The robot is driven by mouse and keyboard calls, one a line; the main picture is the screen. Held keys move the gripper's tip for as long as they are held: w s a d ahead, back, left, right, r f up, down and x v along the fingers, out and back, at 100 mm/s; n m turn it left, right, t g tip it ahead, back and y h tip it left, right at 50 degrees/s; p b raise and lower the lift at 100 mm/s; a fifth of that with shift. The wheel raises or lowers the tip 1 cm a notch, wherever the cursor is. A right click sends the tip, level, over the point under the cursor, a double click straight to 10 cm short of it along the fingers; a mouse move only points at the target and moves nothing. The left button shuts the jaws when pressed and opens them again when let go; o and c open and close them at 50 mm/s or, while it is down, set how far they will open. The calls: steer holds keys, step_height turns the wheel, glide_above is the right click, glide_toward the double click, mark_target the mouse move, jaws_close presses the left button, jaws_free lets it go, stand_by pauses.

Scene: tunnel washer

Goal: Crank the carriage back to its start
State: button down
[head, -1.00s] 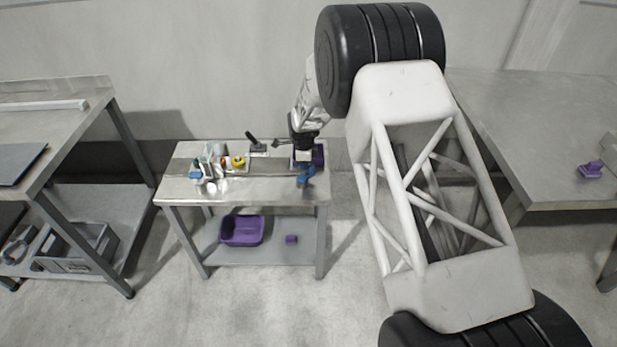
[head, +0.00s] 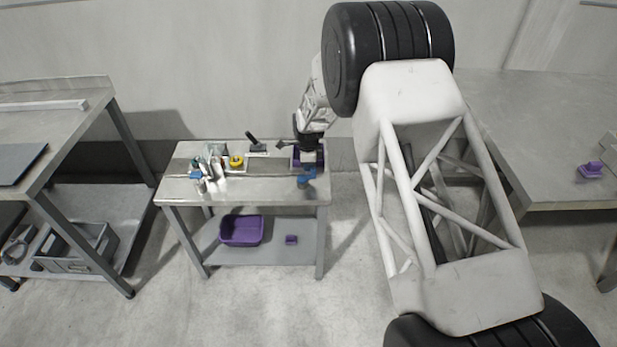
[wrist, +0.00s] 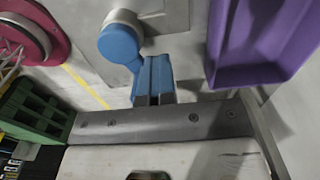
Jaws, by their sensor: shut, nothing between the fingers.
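My gripper (wrist: 152,80) has two blue fingers pressed side by side, shut with nothing between them. In the wrist view it is just below and beside a blue crank (wrist: 119,42), which has a round hub on a grey shaft and a short arm reaching toward the fingers. Whether they touch cannot be told. In the head view my gripper (head: 308,168) is over the right part of the small bench, with the crank small and blurred beside it. A pale upright assembly (head: 213,172), possibly the carriage, stands at the bench's left; its details are too small to tell.
A purple bin (wrist: 260,45) is close to the right of my fingers. The small steel bench (head: 260,188) also bears a yellow round item (head: 236,162) and a dark-handled tool (head: 254,144). A purple tub (head: 241,231) is on its lower shelf. Larger tables stand on both sides.

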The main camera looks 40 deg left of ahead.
stand_by(0.3)
steer(key=shift+d, duration=0.4)
stand_by(0.6)
steer(key=c, duration=0.9)
jaws_free()
steer(key=shift+r, duration=0.1)
steer(key=shift+r, duration=3.45)
steer(key=shift+w, duration=0.1)
